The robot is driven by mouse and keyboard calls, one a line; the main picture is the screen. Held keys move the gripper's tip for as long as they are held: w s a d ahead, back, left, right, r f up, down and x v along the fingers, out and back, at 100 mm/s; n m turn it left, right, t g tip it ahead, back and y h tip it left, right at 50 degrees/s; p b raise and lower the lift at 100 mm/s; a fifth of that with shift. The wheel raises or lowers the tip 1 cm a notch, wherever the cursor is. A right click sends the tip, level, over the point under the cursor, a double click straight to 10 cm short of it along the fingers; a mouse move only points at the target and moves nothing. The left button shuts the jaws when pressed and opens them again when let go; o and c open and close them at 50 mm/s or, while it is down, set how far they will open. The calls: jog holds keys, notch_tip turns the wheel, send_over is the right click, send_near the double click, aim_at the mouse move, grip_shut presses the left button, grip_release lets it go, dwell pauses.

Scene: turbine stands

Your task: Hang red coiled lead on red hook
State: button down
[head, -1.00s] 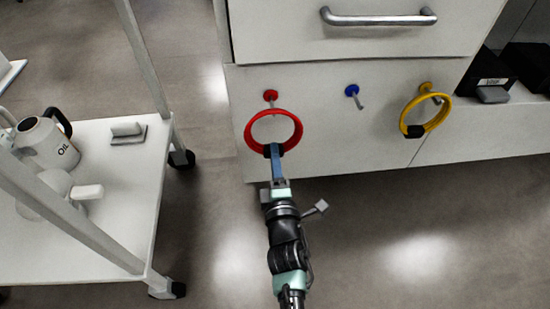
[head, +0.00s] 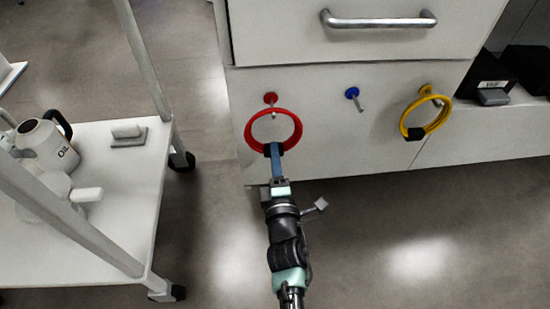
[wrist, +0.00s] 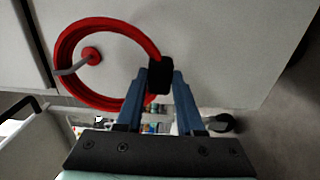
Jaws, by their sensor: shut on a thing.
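The red coiled lead (head: 250,126) is a ring with a black block at its lower edge. My gripper (head: 274,152) is shut on that black block and holds the ring up in front of the white cabinet. The red hook (head: 270,98) has a red disc and a metal prong, and shows at the top of the ring in the head view. In the wrist view the ring (wrist: 66,45) surrounds the red hook's disc (wrist: 91,55), and the prong reaches left to the ring's left side. I cannot tell whether the prong bears the ring.
A blue hook (head: 352,91) is empty to the right. A yellow coiled lead (head: 440,121) hangs on a yellow hook further right. A drawer handle (head: 378,20) is above. A white cart (head: 125,185) with an oil can (head: 45,145) stands at the left.

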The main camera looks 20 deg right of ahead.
jog(key=shift+w, duration=0.2)
jog(key=shift+c, duration=2.2)
grip_release()
jog(key=shift+o, duration=0.2)
jog(key=shift+s, duration=0.1)
jog(key=shift+o, duration=0.6)
jog(key=shift+s, duration=0.1)
jog(key=v, duration=0.6)
jog(key=shift+s, duration=0.35)
